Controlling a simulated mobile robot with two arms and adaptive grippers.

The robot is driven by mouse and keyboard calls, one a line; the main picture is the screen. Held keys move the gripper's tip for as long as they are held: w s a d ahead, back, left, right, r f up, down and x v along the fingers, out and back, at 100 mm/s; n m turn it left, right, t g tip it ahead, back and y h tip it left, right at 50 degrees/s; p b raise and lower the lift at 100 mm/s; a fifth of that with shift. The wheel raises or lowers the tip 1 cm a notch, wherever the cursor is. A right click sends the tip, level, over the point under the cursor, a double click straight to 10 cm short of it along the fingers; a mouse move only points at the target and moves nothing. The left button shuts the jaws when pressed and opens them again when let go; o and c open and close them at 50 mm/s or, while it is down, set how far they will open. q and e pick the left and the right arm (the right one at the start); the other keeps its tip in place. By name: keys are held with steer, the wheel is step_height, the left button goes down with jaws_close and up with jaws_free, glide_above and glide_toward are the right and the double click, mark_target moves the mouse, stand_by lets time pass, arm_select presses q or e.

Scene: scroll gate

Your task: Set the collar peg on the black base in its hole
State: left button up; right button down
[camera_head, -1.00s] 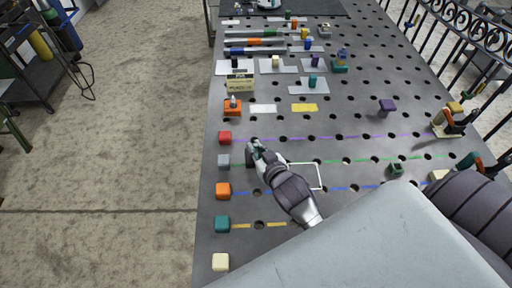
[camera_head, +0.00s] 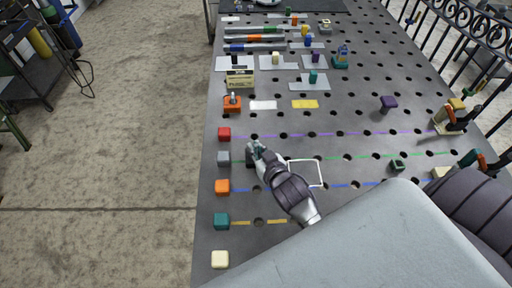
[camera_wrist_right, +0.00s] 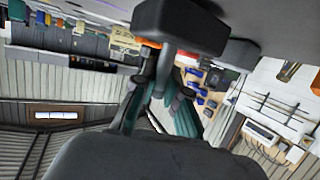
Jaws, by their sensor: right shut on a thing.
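My right gripper (camera_head: 257,149) is over the left part of the perforated table, near the grey cube. In the right wrist view its teal-tipped fingers (camera_wrist_right: 163,88) are shut on a grey shaft (camera_wrist_right: 166,65). A black block (camera_wrist_right: 180,22) sits at the shaft's far end, so I take this for the collar peg with its black base. In the head view the black part (camera_head: 250,158) shows just left of the fingers, partly hidden by them. I cannot tell whether it touches the table or stands over a hole. My left gripper is not in view.
A white square outline (camera_head: 322,172) lies right of the gripper. A dark green piece (camera_head: 397,165) and purple piece (camera_head: 388,102) stand farther right.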

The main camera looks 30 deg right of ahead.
steer(key=shift+f, duration=0.2)
steer(key=c, duration=1.1)
jaws_free()
steer(key=shift+c, duration=0.2)
steer(key=shift+s+f, duration=0.1)
steer(key=v, duration=1.2)
